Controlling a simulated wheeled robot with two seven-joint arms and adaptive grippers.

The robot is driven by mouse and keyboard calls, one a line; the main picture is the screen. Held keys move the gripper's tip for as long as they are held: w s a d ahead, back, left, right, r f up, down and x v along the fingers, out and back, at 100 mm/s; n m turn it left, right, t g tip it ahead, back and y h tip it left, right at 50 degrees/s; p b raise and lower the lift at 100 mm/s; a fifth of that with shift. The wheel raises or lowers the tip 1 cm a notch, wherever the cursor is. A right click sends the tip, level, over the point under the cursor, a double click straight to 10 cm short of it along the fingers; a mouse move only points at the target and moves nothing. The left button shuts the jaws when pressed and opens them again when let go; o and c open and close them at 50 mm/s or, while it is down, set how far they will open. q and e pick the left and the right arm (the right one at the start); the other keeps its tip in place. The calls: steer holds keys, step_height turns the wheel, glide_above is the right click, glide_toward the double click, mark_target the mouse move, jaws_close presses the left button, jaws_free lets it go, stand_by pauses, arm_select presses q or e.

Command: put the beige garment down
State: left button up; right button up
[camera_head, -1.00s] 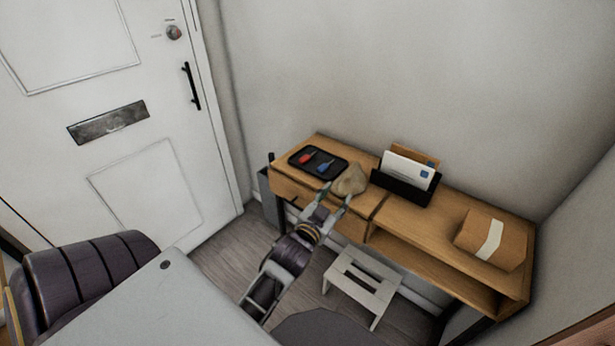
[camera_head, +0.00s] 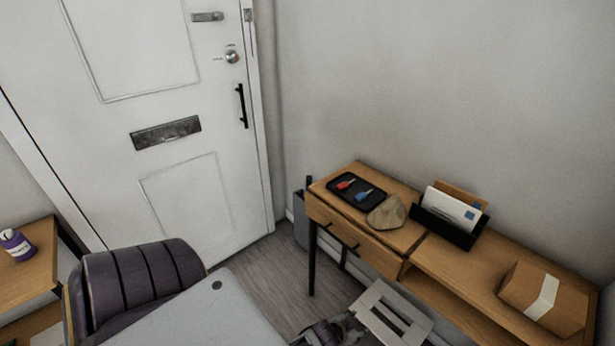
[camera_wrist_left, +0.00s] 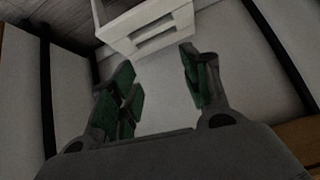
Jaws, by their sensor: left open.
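The beige garment (camera_head: 387,212) lies crumpled on the wooden console table (camera_head: 408,240) in the head view, between the black tray and the letter holder. Nothing is holding it. My left gripper (camera_wrist_left: 158,88) is open and empty in the left wrist view, its green-padded fingers spread apart. The white step stool (camera_wrist_left: 145,28) shows beyond the fingertips there. In the head view only part of my left arm shows at the bottom edge, below the table and apart from the garment. My right gripper is not in view.
A black tray (camera_head: 343,199) with a red and a blue item sits left of the garment. A letter holder (camera_head: 447,229) and a cardboard box (camera_head: 543,301) stand to its right. The step stool (camera_head: 390,318) is on the floor before the table. A white door (camera_head: 150,90) is at left.

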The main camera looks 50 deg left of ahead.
arm_select(q)
steer(key=s+a+f+g, duration=0.3)
steer(key=s+f+g, duration=0.3)
steer(key=s+f, duration=1.3)
steer(key=shift+s+f, duration=0.15)
steer(key=shift+f, duration=0.6)
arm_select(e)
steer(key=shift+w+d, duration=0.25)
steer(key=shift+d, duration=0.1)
